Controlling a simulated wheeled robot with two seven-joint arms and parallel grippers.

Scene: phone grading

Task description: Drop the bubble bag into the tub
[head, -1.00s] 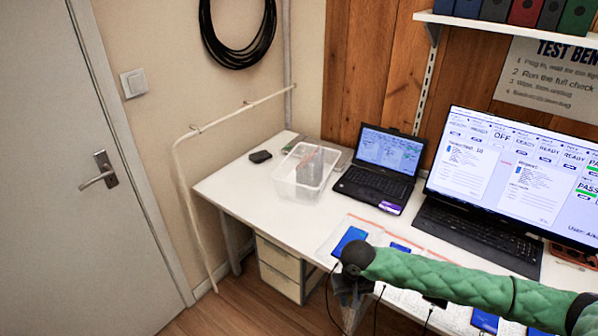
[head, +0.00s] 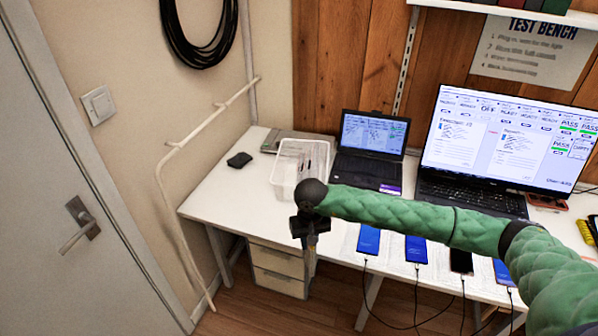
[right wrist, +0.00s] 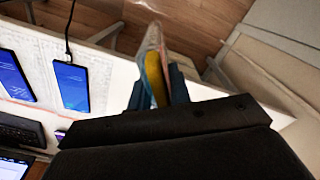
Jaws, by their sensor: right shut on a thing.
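The tub (head: 284,178) is a clear open plastic box near the back left of the white table, in the head view. Some upright flat items stand inside it. My right gripper (head: 311,238) hangs below the green-sleeved arm, in front of the tub and at the table's front edge as seen here. It is shut on the bubble bag, a thin clear bag with yellow showing, seen edge-on between the fingers in the right wrist view (right wrist: 152,55). In the head view the bag is hard to make out below the gripper. My left gripper is not in view.
A laptop (head: 372,140) stands right of the tub, with a large monitor (head: 510,140) further right. Several phones on cables, one at the left end (head: 368,240), line the front edge. A dark small object (head: 239,160) lies left of the tub. A drawer unit (head: 278,270) is below.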

